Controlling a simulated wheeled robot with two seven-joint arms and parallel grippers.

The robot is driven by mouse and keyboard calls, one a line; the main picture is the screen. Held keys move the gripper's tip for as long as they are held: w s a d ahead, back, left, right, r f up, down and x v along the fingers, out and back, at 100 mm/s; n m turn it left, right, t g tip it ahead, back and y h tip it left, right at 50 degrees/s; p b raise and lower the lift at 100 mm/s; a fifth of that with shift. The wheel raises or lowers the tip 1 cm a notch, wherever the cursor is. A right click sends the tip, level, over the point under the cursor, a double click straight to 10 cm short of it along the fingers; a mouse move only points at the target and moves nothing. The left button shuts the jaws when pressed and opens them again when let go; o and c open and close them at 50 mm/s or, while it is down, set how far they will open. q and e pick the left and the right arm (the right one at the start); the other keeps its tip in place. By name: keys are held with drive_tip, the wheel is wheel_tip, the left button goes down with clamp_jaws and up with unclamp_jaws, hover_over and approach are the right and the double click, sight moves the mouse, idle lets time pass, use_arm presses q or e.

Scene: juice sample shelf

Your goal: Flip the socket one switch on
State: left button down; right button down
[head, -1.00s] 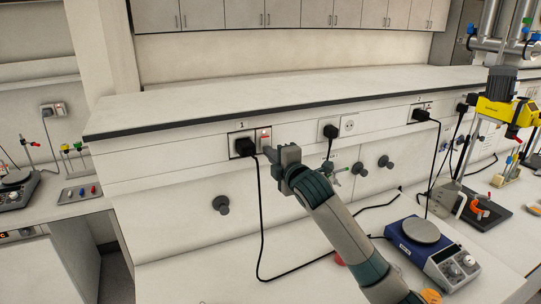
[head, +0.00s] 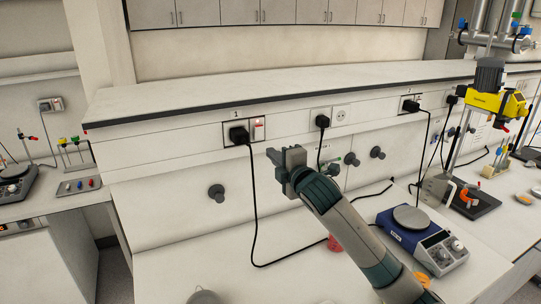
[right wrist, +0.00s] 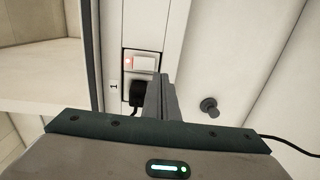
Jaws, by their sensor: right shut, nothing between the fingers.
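Socket one (head: 236,132), under the label "1", is set in the front face of the raised ledge, with a black plug in it. Its switch (head: 258,129) is a white rocker right of the plug, with a red mark at its top. In the right wrist view the switch (right wrist: 144,63) shows a glowing red spot at its left end. My right gripper (head: 274,155) is shut and empty, below and slightly right of the switch, apparently apart from it. Its fingers (right wrist: 158,88) also show in the right wrist view, partly covering the plug. My left gripper is out of view.
A black cable hangs from socket one to the bench. Grey knobs (head: 216,193) stick out below. A blue hotplate (head: 421,237) stands at the right.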

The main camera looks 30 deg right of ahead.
drive_tip(key=s+b, duration=0.2)
drive_tip(key=s, duration=0.4)
drive_tip(key=shift+s+a+f+b, duration=0.2)
drive_tip(key=shift+s+f+b, duration=0.2)
